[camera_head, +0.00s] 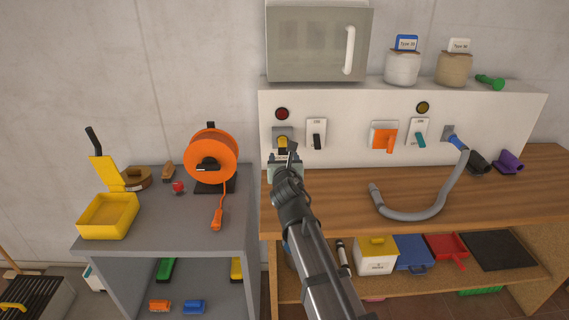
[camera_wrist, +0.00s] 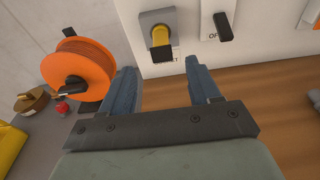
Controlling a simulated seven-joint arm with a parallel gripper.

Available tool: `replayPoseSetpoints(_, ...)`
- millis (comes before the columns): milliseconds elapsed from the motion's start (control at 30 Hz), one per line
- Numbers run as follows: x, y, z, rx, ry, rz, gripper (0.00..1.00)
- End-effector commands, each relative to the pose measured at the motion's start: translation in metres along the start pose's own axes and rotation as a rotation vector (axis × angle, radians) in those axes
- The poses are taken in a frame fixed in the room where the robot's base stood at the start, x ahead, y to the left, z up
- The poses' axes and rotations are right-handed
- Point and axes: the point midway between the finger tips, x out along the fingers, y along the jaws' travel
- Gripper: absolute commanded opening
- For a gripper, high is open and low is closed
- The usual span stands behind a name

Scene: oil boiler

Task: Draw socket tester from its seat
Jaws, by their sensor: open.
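The socket tester, seen as a yellow piece with a dark end, sits in a grey square seat on the white panel. In the wrist view the tester (camera_wrist: 160,37) sticks out of its seat (camera_wrist: 150,18), above and between my finger ends. In the head view the tester (camera_head: 283,142) is partly hidden by my gripper (camera_head: 288,156). In the wrist view my gripper (camera_wrist: 163,75) is open, with its two dark blue fingers apart and nothing between them. The fingers are short of the tester and do not appear to touch it.
A switch (camera_head: 316,134) is just right of the seat. A red lamp (camera_head: 282,113) is above it. An orange cable reel (camera_head: 211,158) stands on the grey bench to the left. A grey hose (camera_head: 415,214) lies on the wooden worktop (camera_head: 340,193) to the right.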

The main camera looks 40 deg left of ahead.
Motion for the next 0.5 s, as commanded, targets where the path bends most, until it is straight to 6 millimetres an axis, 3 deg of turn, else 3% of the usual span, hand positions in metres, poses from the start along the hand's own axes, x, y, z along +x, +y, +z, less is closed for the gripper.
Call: replayPoseSetpoints(500, 0.086, 0.0, 0.001, 0.002, 0.001, -0.001, 0.62)
